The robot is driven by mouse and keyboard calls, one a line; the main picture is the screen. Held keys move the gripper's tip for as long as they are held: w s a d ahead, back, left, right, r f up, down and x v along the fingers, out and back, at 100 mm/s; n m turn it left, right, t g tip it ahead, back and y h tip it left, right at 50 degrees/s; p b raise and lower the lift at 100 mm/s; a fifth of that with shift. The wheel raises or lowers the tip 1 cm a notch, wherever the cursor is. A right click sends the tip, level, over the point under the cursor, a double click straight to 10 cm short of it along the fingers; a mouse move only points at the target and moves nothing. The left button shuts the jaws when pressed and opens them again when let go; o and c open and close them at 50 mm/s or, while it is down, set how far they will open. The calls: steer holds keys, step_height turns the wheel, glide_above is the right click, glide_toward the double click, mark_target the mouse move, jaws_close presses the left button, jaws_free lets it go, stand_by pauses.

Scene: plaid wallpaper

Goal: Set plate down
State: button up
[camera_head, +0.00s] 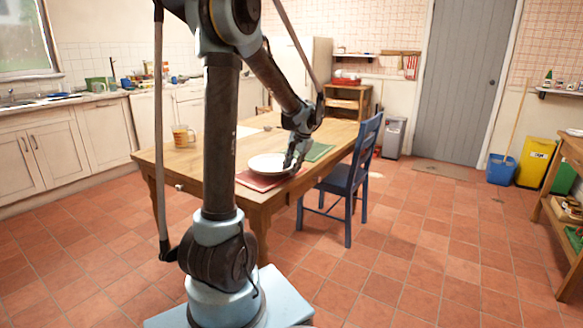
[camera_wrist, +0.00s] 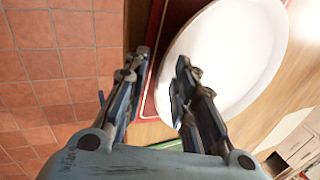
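A white plate (camera_head: 267,164) lies on the red placemat (camera_head: 262,182) at the near right edge of the wooden table (camera_head: 205,160). In the wrist view the plate (camera_wrist: 225,60) fills the upper right, with the red placemat (camera_wrist: 150,100) showing beside its left rim. My gripper (camera_head: 291,164) is at the plate's right side. In the wrist view the fingers of my gripper (camera_wrist: 158,70) are apart, with bare space between them. The right finger overlaps the plate's rim and the left finger is outside it. I cannot tell whether either finger touches the plate.
A green placemat (camera_head: 319,151) lies beyond my gripper. A mug (camera_head: 181,136) stands on the table's left part. A blue chair (camera_head: 350,178) stands close to the table's right side. The tiled floor (camera_head: 430,240) to the right is clear.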

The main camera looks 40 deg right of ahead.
steer(key=v, duration=1.2)
steer(key=a+f+n+g, duration=0.15)
steer(key=a+n, duration=0.55)
steer(key=a, duration=2.3)
steer(key=s+a+f+n+h, duration=0.1)
steer(key=s+a+f+n, duration=0.6)
steer(key=s+a+f, duration=0.6)
steer(key=a+f, duration=0.1)
steer(key=a, duration=0.1)
steer(key=shift+a+n, duration=0.3)
steer(key=shift+n, duration=0.1)
steer(key=shift+s, duration=0.15)
